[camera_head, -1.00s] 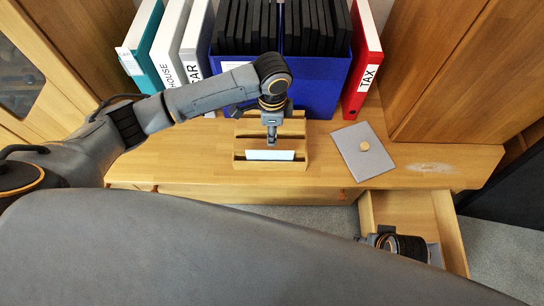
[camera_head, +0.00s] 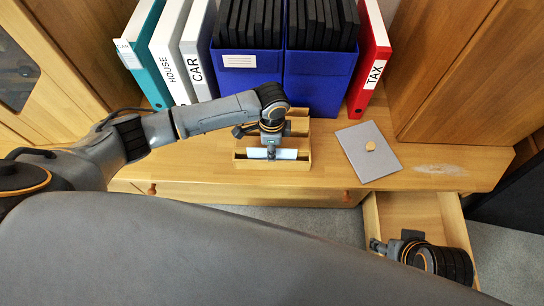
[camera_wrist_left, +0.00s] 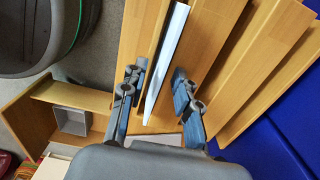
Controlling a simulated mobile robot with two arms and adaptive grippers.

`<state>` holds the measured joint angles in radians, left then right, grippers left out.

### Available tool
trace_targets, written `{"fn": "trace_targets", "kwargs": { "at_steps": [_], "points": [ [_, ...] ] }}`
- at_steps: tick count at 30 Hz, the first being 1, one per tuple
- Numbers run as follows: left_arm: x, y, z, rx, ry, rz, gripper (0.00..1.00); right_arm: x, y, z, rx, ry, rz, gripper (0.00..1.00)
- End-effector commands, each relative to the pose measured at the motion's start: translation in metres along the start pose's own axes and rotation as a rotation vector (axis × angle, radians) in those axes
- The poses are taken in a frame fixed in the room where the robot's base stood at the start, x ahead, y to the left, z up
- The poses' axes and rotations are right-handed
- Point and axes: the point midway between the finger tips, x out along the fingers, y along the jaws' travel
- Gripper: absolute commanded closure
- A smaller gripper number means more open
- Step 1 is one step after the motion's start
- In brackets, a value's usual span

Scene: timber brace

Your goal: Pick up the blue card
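A pale bluish-white card (camera_head: 286,154) stands on edge in the front slot of a stepped wooden holder (camera_head: 303,143) on the desk. In the left wrist view the card (camera_wrist_left: 166,55) is a thin pale strip in the slot of the holder (camera_wrist_left: 215,40). My left gripper (camera_head: 271,153) is over the card from above. In the wrist view its fingers (camera_wrist_left: 158,86) are open, one on each side of the card, with gaps showing. My right gripper (camera_head: 378,245) is low at the right, over the open drawer; its fingers are too small to judge.
A pulled-out drawer (camera_head: 415,208) is at the right below the desk. Blue boxes (camera_head: 320,82) and binders, including a red one (camera_head: 370,60), stand behind. The desk's left part is clear.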

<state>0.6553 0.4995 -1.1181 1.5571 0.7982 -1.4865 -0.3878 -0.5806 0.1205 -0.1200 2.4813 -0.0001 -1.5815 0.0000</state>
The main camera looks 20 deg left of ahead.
Motion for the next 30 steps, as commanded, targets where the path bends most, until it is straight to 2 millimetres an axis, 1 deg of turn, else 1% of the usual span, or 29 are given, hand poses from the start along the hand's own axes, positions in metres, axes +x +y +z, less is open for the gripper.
{"fn": "trace_targets", "kwargs": {
  "at_steps": [4,5,6,9,19,23,26,30],
  "points": [
    [-0.001,0.0,0.0,0.0,0.0,0.0,0.69,0.0,0.0,0.0,0.0,0.0,0.0,0.46],
    [-0.001,0.0,0.0,0.0,0.0,0.0,0.73,0.0,0.0,0.0,0.0,0.0,0.0,0.46],
    [-0.001,0.0,0.0,0.0,0.0,0.0,0.81,0.0,0.0,0.0,0.0,0.0,0.0,0.46],
    [-0.001,0.0,0.0,0.0,0.0,0.0,1.0,0.0,0.0,0.0,0.0,0.0,0.0,0.46],
    [-0.001,0.0,0.0,0.0,0.001,0.0,1.0,0.0,0.0,0.0,0.0,0.0,0.0,0.46],
    [-0.004,0.0,-0.001,0.0,0.001,-0.001,1.0,-0.002,0.0,-0.001,0.0,0.0,0.0,0.46],
    [-0.013,-0.001,0.0,0.0,0.002,-0.001,1.0,-0.005,0.0,-0.002,0.0,0.0,0.0,0.46],
    [-0.032,-0.001,-0.001,0.0,0.003,-0.003,1.0,-0.012,0.0,-0.004,0.0,0.0,0.0,0.46]
  ]
}}
